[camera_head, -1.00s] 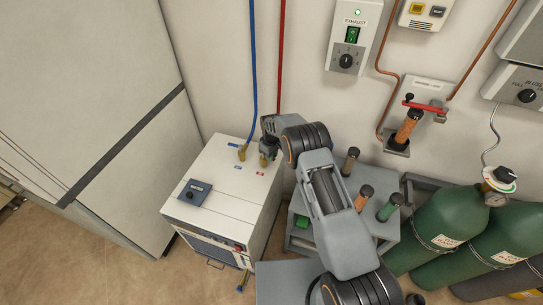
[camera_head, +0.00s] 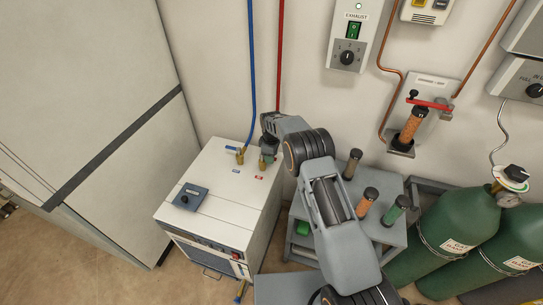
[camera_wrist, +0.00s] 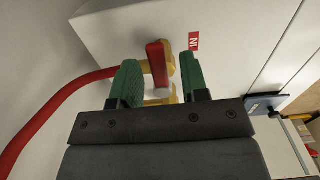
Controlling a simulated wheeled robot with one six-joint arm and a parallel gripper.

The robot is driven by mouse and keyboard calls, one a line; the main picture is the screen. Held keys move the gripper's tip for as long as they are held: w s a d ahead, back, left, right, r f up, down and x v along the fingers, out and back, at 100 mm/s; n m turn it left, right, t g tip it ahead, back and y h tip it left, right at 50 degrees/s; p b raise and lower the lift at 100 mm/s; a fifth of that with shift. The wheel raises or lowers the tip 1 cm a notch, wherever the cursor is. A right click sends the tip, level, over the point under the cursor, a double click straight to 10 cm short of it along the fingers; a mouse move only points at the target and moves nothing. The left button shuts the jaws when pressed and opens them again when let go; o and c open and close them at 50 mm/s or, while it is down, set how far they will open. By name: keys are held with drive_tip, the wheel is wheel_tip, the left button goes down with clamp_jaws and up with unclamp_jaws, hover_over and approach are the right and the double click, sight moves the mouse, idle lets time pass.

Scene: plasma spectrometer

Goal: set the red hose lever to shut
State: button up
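The red hose lever (camera_wrist: 158,63) is a short red bar on a brass valve (camera_wrist: 162,97) in the wrist view. My gripper (camera_wrist: 160,85) is open, with one green-padded finger on each side of the lever and gaps showing. In the head view my gripper (camera_head: 268,152) is over the back right of the white cabinet's top (camera_head: 225,170) and largely hides the red valve. The red hose (camera_head: 281,55) also shows there, hanging down the wall.
A brass valve (camera_head: 240,157) with a blue lever and blue hose (camera_head: 252,80) stands just left of my gripper. A dark control panel (camera_head: 190,197) is on the cabinet's front left. A grey cart (camera_head: 383,185) with several cylinders stands to the right.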

drive_tip(key=shift+d, duration=0.15)
drive_tip(key=shift+r, duration=0.2)
wheel_tip(320, 180, up, 14)
drive_tip(key=shift+f, duration=0.2)
idle(0.7)
